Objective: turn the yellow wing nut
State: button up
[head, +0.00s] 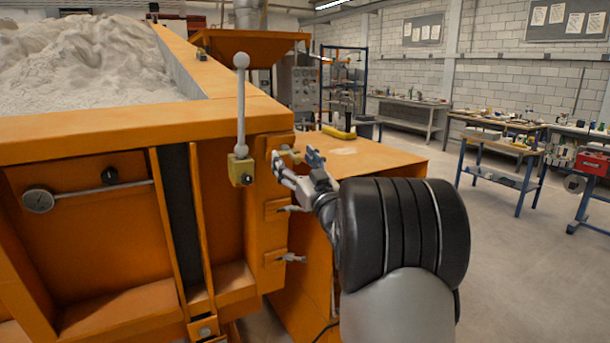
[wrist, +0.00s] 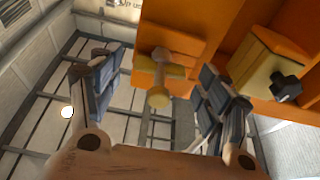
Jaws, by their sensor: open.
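The yellow wing nut (wrist: 159,94) is in the middle of the wrist view, on the orange sandbed frame. Its yellow part also shows in the head view (head: 289,153), largely hidden by my gripper. My gripper (head: 296,160) is open at the frame's right corner, its fingers on either side of the nut. In the wrist view, one finger of the gripper (wrist: 155,78) is left of the nut and the other right, with gaps between. I see no contact.
Two grey wing fasteners (head: 291,208) (head: 291,258) sit lower on the same corner. A ball-topped lever (head: 241,100) rises from a yellow block (head: 241,171) just left. An orange bench (head: 385,160) stands behind my gripper.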

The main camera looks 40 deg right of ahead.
jog(key=v, duration=0.9)
jog(key=shift+s, duration=0.15)
jog(key=shift+a, duration=0.1)
